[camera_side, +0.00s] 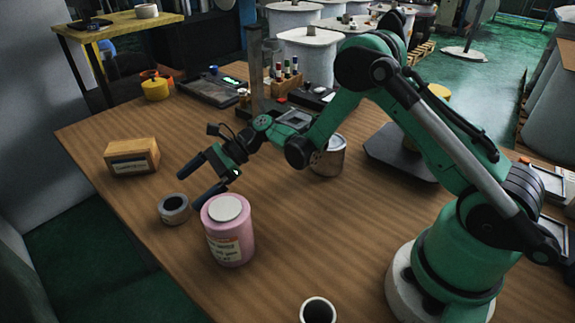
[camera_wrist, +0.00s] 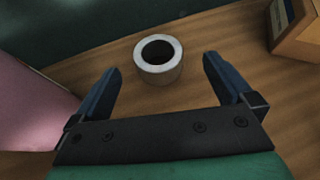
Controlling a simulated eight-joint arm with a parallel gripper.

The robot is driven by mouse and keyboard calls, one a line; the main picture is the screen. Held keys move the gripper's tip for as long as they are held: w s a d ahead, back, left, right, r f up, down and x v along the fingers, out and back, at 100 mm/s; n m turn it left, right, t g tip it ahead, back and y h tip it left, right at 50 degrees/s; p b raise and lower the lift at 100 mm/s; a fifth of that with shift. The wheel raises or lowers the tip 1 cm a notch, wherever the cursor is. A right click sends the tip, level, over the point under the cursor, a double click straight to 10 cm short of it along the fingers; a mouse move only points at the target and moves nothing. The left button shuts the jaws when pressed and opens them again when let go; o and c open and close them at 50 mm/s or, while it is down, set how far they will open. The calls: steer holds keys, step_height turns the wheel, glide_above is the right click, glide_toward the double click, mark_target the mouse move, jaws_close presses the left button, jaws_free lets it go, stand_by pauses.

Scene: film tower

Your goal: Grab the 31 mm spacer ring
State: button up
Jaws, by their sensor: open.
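A short grey ring with a dark hole, which looks like the spacer ring (camera_side: 174,215), stands upright on the wooden table. In the wrist view the ring (camera_wrist: 158,73) sits ahead of my gripper, between the lines of the two fingers and a little past their tips. My gripper (camera_side: 194,184) is open and empty, and hangs above the table just beside the ring. In the wrist view both fingers of my gripper (camera_wrist: 162,72) are spread apart, and neither touches the ring. No size mark shows on the ring.
A pink jar (camera_side: 228,241) with a white lid stands close to the ring; its side also shows in the wrist view (camera_wrist: 35,112). A wooden box (camera_side: 132,157) sits behind. A metal can (camera_side: 329,158) stands beneath my arm. Another ring-like cup (camera_side: 318,311) is at the front edge.

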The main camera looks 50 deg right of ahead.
mark_target(172, 207)
steer(key=shift+a+f+m, duration=0.2)
steer(key=shift+f+m, duration=0.2)
steer(key=shift+f, duration=0.15)
steer(key=shift+y, duration=0.3)
steer(key=shift+x, duration=2.7)
steer(key=c, duration=1.2)
steer(key=shift+c, duration=0.5)
steer(key=shift+r, duration=0.1)
